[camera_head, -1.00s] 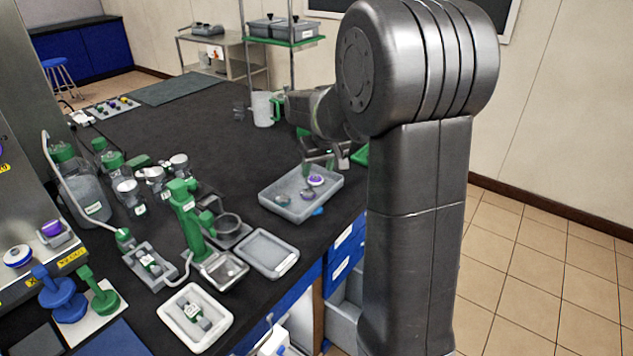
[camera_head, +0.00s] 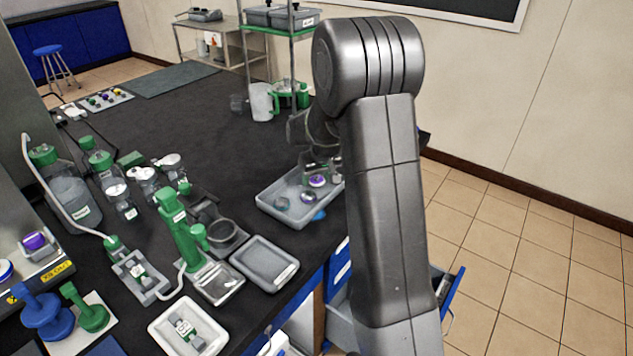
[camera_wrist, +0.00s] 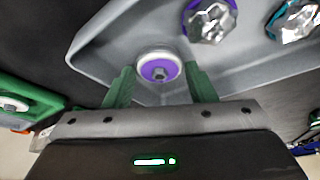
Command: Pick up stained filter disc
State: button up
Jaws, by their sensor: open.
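A grey tray (camera_head: 277,219) on the dark bench holds three small round pieces. One is a white disc-like piece with a purple centre (camera_head: 317,181); in the wrist view it (camera_wrist: 159,67) sits between the green fingertips of my open gripper (camera_wrist: 159,78), with a gap to each finger. A purple-rimmed piece with a crumpled silvery face (camera_wrist: 211,19) and a teal-rimmed one (camera_wrist: 296,20) lie farther into the tray; they also show in the head view. I cannot tell which one is the stained filter disc. My gripper (camera_head: 320,164) is partly hidden behind my arm in the head view.
An empty grey tray (camera_head: 265,263) and a white tray with a green-and-grey item (camera_head: 158,333) lie nearer. A green stand (camera_head: 178,230) and several green-capped bottles are on the left. A white jug (camera_head: 262,103) stands behind. A drawer is open below the bench.

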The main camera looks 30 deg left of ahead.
jog(key=c, duration=0.6)
jog(key=shift+c, duration=0.2)
